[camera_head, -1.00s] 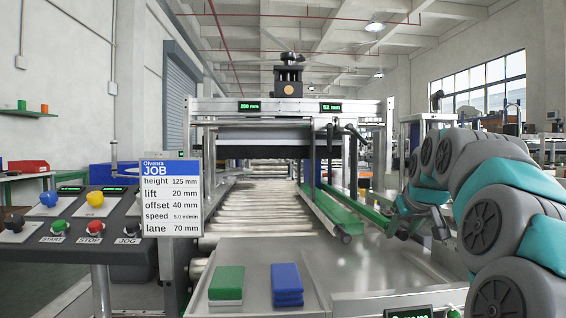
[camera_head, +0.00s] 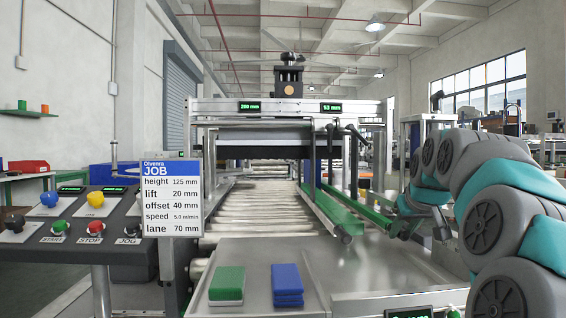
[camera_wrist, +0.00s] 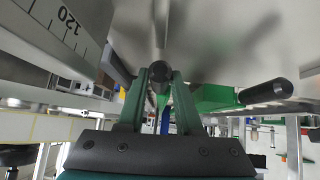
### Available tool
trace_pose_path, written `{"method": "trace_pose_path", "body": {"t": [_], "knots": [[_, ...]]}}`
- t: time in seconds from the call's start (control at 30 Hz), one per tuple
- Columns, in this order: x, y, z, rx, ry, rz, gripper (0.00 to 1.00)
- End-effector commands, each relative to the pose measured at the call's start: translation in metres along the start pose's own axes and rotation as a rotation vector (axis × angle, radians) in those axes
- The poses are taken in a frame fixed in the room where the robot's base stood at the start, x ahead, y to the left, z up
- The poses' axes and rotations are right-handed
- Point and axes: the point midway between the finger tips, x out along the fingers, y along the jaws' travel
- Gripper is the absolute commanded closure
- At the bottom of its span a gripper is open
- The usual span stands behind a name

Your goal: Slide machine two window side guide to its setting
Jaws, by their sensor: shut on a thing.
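Two long green side guides run along the roller conveyor under the machine frame. The left rail (camera_head: 332,210) ends in a dark round tip, and the window-side rail (camera_head: 368,214) lies right of it, partly hidden by my arm. My gripper (camera_head: 400,230) is at the near right end of the rails. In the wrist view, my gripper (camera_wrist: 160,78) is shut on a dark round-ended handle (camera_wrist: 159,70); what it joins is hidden. A green bar (camera_wrist: 212,97) and a dark-tipped rod (camera_wrist: 268,92) are beside the fingers. The right display (camera_head: 331,107) reads 53 mm.
The job card (camera_head: 173,197) lists lane 70 mm and offset 40 mm. The left display (camera_head: 250,106) reads 200 mm. A button console (camera_head: 75,225) stands at left. Green (camera_head: 227,283) and blue (camera_head: 287,283) blocks lie on the near metal plate. A ruled scale (camera_wrist: 62,25) shows 120.

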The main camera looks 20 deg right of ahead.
Motion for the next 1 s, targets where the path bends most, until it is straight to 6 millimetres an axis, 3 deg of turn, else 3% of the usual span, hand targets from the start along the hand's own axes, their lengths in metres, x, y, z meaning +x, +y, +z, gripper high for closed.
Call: {"method": "trace_pose_path", "body": {"t": [0.63, 0.67, 0.93, 1.0], "knots": [[0.001, 0.017, 0.0, 0.001, 0.001, 0.005, 1.0], [0.001, 0.017, 0.0, 0.001, 0.001, 0.005, 0.64], [0.001, 0.016, 0.0, 0.001, 0.001, 0.003, 0.33], [0.001, 0.016, 0.0, 0.001, 0.001, 0.003, 0.31]]}}
